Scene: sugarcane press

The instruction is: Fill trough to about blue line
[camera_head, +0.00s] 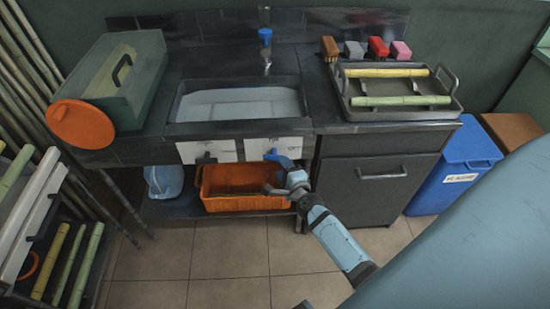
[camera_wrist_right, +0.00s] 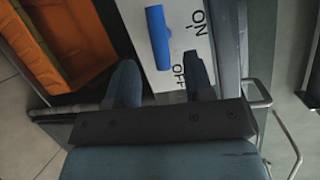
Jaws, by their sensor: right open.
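The trough (camera_head: 290,84) is a dark rectangular basin set in the counter, with a pale grey surface inside; I cannot tell whether that is water or the floor, and I cannot make out a blue line. A tap with a blue top (camera_head: 265,36) stands behind it. Below the trough are white panels, the right one carrying a blue lever (camera_wrist_right: 158,38) beside ON and OFF lettering. My right gripper (camera_head: 277,176) is open and empty in front of this panel; in the right wrist view the lever lies just beyond and between its fingertips (camera_wrist_right: 163,78). My left gripper is out of view.
An orange crate (camera_head: 245,202) sits on the shelf below the trough, close to my right gripper. A tray (camera_head: 405,114) with cane pieces is at the right, a grey-green box (camera_head: 145,90) at the left. A blue bin (camera_head: 455,180) stands right of the cabinet.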

